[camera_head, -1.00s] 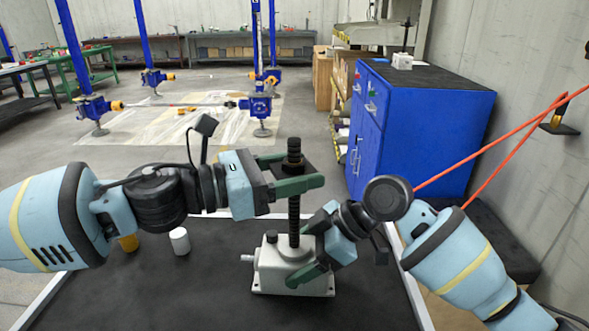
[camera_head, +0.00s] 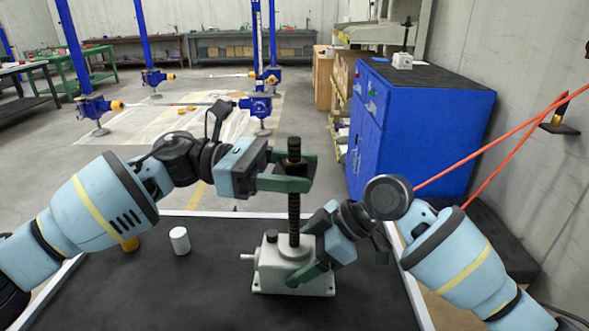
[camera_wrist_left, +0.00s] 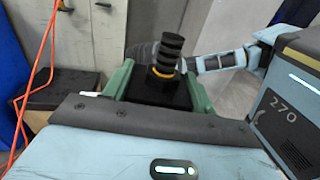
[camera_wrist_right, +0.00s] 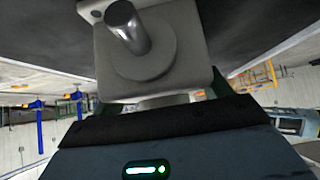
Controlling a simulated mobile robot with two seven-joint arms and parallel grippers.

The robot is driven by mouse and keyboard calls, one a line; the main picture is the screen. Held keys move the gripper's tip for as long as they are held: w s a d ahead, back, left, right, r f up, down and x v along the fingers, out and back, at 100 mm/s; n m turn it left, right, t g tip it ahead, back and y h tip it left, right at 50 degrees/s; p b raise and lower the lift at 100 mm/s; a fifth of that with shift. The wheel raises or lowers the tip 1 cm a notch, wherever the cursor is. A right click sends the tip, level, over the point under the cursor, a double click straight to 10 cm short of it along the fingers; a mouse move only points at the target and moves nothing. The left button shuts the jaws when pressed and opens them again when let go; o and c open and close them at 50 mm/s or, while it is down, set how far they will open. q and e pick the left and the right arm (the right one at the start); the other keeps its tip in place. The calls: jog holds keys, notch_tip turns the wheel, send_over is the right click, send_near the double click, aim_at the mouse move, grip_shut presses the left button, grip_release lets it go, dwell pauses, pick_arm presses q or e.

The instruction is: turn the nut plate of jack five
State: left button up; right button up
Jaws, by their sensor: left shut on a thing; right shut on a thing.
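The jack (camera_head: 285,268) stands upright on the dark table, with a pale grey housing and a black threaded screw (camera_head: 294,222) rising from it. The black nut plate (camera_head: 294,166) sits near the top of the screw. My left gripper (camera_head: 298,174) is shut on the nut plate, its green fingers on either side; the left wrist view shows the plate (camera_wrist_left: 160,90) between them and the screw top above. My right gripper (camera_head: 311,262) is shut on the jack's housing. The right wrist view shows the housing (camera_wrist_right: 190,45) and its round shaft up close. No number is visible on the jack.
A blue cabinet (camera_head: 430,130) stands behind at the right. The table's front is clear.

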pick_arm(q)
jog(key=shift+w+r, duration=0.1)
jog(key=shift+r, duration=0.15)
pick_arm(e)
jog(key=shift+s+a+f, duration=0.1)
jog(key=shift+s, duration=0.05)
pick_arm(q)
jog(key=o, duration=1)
jog(key=shift+f, duration=0.15)
jog(key=w+a, duration=0.2)
jog(key=a, duration=1)
pick_arm(e)
jog(key=o, duration=2.1)
jog(key=shift+c, duration=0.2)
pick_arm(q)
jog(key=shift+d, duration=0.1)
